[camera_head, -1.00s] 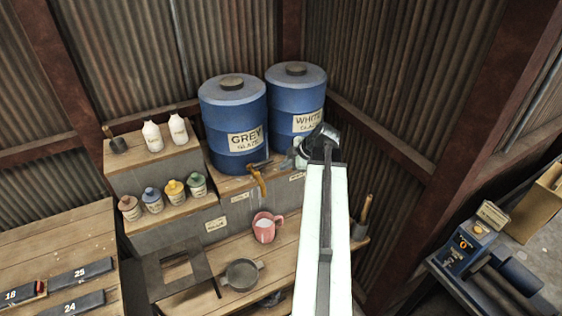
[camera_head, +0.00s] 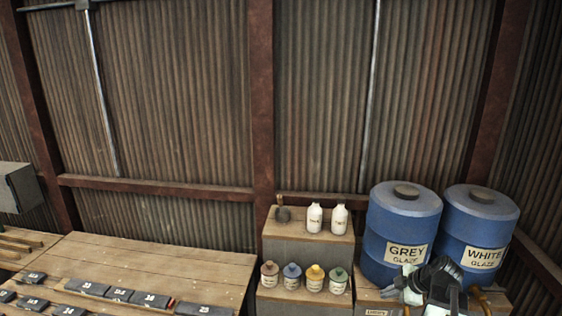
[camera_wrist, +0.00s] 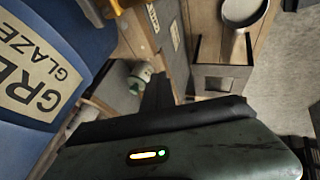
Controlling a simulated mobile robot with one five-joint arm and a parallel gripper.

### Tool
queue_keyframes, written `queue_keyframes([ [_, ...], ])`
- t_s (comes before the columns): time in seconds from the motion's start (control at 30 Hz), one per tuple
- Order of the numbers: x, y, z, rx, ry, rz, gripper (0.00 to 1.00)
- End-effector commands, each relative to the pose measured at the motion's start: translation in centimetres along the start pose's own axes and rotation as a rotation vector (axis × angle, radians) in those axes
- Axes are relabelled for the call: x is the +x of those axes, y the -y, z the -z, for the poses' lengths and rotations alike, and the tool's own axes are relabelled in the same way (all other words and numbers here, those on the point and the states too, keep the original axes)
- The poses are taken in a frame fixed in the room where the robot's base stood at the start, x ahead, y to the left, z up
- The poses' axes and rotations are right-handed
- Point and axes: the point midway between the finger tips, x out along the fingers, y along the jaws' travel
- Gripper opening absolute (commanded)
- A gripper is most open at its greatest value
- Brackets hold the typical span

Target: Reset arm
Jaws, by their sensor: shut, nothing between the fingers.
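My gripper (camera_wrist: 160,92) shows in the wrist view as dark fingers, shut and empty. In the head view my gripper (camera_head: 408,288) is at the lower right, in front of the blue barrels and apart from the small jars. The blue grey-glaze barrel (camera_head: 402,225) stands behind it, and its label fills the left of the wrist view (camera_wrist: 35,70). The blue white-glaze barrel (camera_head: 480,230) stands to its right. My wrist partly covers the lower fronts of the barrels.
Two white bottles (camera_head: 327,217) stand on a wooden-topped step (camera_head: 290,240). Several coloured-lid jars (camera_head: 315,276) stand below. A wooden table (camera_head: 165,262) with dark numbered blocks is at left. A round pan (camera_wrist: 243,12) is in the wrist view. The corrugated wall (camera_head: 180,100) closes the back.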

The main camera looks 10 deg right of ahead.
Motion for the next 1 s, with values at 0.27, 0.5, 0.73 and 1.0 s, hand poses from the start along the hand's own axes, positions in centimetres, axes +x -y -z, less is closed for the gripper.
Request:
queue_keyframes([
  [0.27, 17.5, 10.7, 15.9, -0.085, 0.024, 0.276, 0.0],
  [0.5, 22.1, 20.3, 20.9, 0.46, 0.387, 0.343, 0.0],
  [0.73, 19.8, 20.6, 17.6, 1.064, 0.64, 0.154, 0.0],
  [1.0, 19.6, 20.5, 17.1, 1.24, 0.67, 0.101, 0.0],
])
